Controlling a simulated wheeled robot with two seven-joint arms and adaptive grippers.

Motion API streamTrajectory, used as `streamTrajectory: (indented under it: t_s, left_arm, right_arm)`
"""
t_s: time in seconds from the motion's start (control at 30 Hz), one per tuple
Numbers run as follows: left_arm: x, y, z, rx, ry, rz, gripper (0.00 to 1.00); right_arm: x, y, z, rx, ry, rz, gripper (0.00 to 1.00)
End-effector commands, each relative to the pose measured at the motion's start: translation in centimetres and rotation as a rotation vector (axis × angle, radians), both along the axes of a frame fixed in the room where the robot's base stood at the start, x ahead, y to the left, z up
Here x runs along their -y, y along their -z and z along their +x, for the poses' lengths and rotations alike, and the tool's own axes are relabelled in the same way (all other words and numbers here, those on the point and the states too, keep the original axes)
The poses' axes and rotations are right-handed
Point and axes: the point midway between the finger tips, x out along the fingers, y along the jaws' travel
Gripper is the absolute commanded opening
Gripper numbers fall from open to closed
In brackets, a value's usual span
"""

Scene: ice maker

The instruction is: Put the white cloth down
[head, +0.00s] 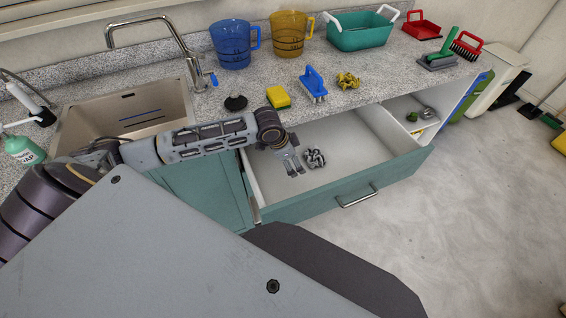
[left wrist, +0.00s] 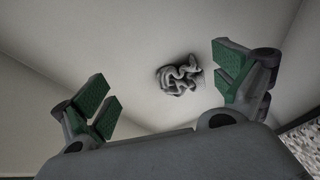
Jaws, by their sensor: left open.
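A crumpled grey-white cloth (head: 314,158) lies on the bottom of the open drawer (head: 350,190). It also shows in the left wrist view (left wrist: 180,78), ahead of the fingers and apart from them. My left gripper (head: 291,165) reaches down into the drawer, just left of the cloth in the head view. In the left wrist view its green-padded fingers (left wrist: 162,85) are spread wide with nothing between them. My right gripper is not in view.
The counter holds a sink (head: 125,113), a yellow-green sponge (head: 278,97), a blue brush (head: 313,84), a yellow crumpled cloth (head: 347,80), blue and yellow jugs and a teal basin (head: 360,34).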

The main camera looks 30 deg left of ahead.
Motion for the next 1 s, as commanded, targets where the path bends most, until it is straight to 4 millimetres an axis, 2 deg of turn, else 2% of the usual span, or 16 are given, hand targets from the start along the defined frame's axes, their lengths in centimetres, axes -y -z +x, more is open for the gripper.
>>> streamTrajectory:
  t_s: [0.5,1.0]
  left_arm:
    - [-1.7,0.0,-3.3,0.000,0.001,0.000,0.97]
    - [-1.9,0.0,-3.6,-0.001,0.000,-0.001,0.97]
  right_arm:
    - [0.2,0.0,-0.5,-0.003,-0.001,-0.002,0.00]
    - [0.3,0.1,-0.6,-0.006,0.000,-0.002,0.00]
